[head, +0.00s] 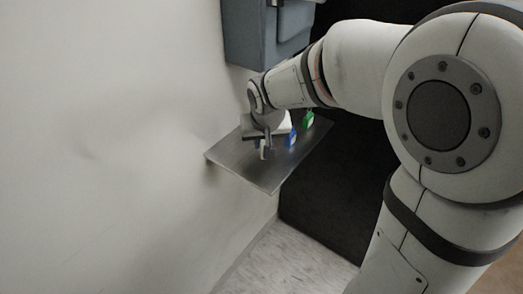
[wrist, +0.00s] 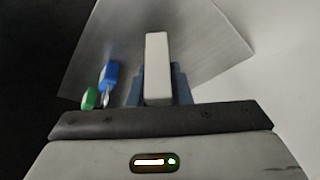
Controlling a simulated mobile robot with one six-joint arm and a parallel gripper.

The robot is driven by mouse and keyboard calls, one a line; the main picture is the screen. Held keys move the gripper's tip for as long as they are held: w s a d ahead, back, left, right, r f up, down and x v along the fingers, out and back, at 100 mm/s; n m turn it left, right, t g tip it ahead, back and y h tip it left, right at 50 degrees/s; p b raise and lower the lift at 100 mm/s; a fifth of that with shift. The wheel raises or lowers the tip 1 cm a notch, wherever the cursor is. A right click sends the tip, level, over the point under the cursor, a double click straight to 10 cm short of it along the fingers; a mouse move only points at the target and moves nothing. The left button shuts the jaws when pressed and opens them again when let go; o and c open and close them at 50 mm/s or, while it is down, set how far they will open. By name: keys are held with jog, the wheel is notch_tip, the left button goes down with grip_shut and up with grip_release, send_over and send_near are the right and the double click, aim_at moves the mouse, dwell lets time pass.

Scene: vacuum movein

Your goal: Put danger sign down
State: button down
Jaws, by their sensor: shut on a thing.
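My gripper (wrist: 158,88) is shut on a pale, narrow block, which I take to be the danger sign (wrist: 157,60). No lettering on it can be read from here. In the head view, my gripper (head: 265,149) points down over a metal shelf (head: 268,178) on the wall. The shelf's grey surface (wrist: 215,50) also fills much of the wrist view. The held block is over the shelf; I cannot tell whether it touches the surface.
A blue tagged item (head: 291,137) and a green one (head: 308,119) are on the shelf to the right of my gripper. A grey-blue box (head: 262,35) is on the wall above. The shelf's front area is clear. A dark surface lies to the right.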

aim_at(263, 167)
jog(key=shift+f, duration=2.85)
jog(key=shift+f, duration=0.2)
jog(key=c, duration=1.3)
grip_release()
jog(key=shift+c, duration=0.2)
jog(key=shift+r, duration=0.15)
